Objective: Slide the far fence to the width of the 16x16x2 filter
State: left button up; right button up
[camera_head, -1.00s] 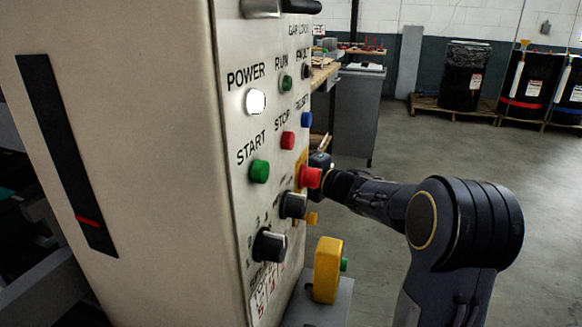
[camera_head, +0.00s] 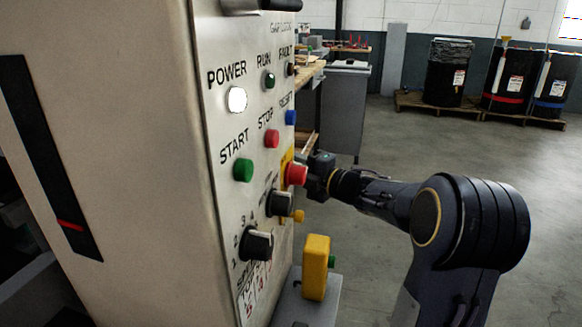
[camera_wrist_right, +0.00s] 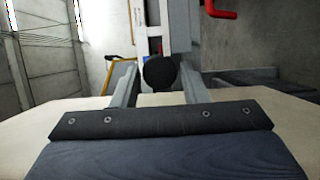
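My right gripper (camera_head: 320,176) is beyond the edge of the control cabinet (camera_head: 110,150), near its red mushroom button; its fingers cannot be made out there. In the right wrist view my right gripper (camera_wrist_right: 160,80) has its two fingers apart. A round black knob (camera_wrist_right: 160,73) shows between the fingers, with small gaps on both sides. I cannot tell how far ahead of the fingertips it is. The far fence and the 16x16x2 filter cannot be made out in either view. My left gripper is out of view.
The cabinet panel has a green start button (camera_head: 243,170), a red stop button (camera_head: 272,138) and a black selector knob (camera_head: 257,244). A yellow switch box (camera_head: 316,267) stands below. Black drums (camera_head: 447,75) stand on pallets at the back. The floor at right is open.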

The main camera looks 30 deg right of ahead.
jog(key=shift+o, duration=1.3)
jog(key=v, duration=0.7)
jog(key=shift+s, duration=0.35)
jog(key=shift+d, duration=0.1)
